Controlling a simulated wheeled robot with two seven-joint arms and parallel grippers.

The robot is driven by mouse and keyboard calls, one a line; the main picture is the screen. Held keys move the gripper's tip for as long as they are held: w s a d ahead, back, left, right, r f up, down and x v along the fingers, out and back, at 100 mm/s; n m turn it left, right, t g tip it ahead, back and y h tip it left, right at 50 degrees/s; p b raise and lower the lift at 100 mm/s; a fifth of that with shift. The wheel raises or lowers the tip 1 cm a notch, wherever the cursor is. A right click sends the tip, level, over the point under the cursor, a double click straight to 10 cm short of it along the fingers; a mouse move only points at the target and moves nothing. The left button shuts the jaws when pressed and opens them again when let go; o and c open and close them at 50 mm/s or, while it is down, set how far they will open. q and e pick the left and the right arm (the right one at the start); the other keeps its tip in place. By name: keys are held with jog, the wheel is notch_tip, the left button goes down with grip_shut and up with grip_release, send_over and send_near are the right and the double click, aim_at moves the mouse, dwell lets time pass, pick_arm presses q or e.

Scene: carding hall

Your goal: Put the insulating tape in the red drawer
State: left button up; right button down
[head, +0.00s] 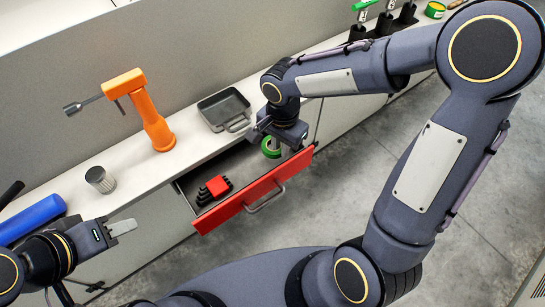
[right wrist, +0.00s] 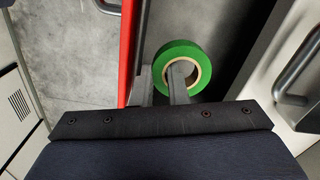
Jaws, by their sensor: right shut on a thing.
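The insulating tape (head: 271,147) is a green roll with a pale core; it also shows in the right wrist view (right wrist: 203,56). My right gripper (right wrist: 166,84) is shut on its ring, one finger through the core and the other outside on the left. In the head view this gripper (head: 277,137) is over the right end of the open red drawer (head: 250,203). The tape's exact height over the drawer floor cannot be told. My left gripper (head: 122,227) is away at lower left, near the counter front; its finger gap does not show clearly.
Inside the drawer lie a red block (head: 217,186) and black pieces (head: 203,197). A dark tray (head: 224,108), an orange tool stand (head: 155,125), a ribbed grey cup (head: 100,179) and a blue roll (head: 32,218) are on the counter. The drawer's right part looks clear.

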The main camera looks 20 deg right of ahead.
aim_at(273, 165)
jog(key=shift+w+a+f, duration=0.15)
jog(key=shift+a+f, duration=0.65)
jog(key=shift+f, duration=0.15)
jog(key=shift+a+f, duration=0.1)
jog(key=shift+f, duration=1.6)
jog(key=shift+f+b, duration=0.25)
jog(key=shift+b, duration=0.25)
jog(key=c, duration=1.7)
grip_release()
jog(key=shift+r, duration=0.1)
